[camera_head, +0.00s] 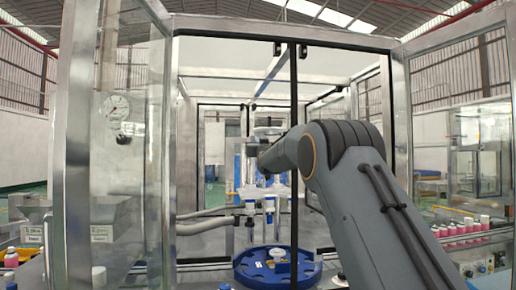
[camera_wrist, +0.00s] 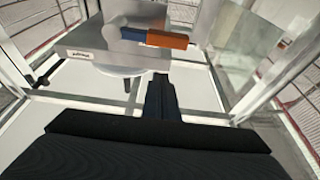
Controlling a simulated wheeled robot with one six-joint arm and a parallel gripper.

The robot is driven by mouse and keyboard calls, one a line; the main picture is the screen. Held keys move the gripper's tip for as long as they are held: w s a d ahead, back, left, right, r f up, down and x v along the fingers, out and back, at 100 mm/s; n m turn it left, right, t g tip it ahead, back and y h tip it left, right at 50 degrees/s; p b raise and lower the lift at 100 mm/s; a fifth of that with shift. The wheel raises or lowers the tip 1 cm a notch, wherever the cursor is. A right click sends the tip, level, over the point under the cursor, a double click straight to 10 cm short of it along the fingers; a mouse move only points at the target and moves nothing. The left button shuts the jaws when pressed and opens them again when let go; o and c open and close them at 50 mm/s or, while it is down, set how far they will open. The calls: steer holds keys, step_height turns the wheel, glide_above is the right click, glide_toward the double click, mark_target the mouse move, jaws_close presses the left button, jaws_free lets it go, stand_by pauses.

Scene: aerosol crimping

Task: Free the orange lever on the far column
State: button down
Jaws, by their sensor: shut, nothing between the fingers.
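The orange lever (camera_wrist: 167,40) shows in the wrist view, near the top, as a short orange bar lying roughly level. Its left end meets a dark blue piece (camera_wrist: 132,33) on a grey block (camera_wrist: 90,45) with a small label. My gripper (camera_wrist: 160,77) is shut and empty. Its dark fingers point toward the block, and their tips appear just below the lever in the picture, apart from it. In the head view my arm reaches into the glass-walled machine. I cannot make out the lever there, and my arm hides part of the column area.
A metal door frame (camera_head: 75,150) and dark upright bars stand in front of the machine. A blue round turntable (camera_head: 245,273) sits low inside. A pressure gauge (camera_head: 115,107) is at left. Pink-bodied cans (camera_head: 460,229) line the right side. A pale round part (camera_wrist: 125,71) lies beneath the grey block.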

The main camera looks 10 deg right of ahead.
steer(key=shift+w+f+p, duration=0.2)
steer(key=shift+f+p, duration=0.8)
steer(key=shift+f, duration=0.95)
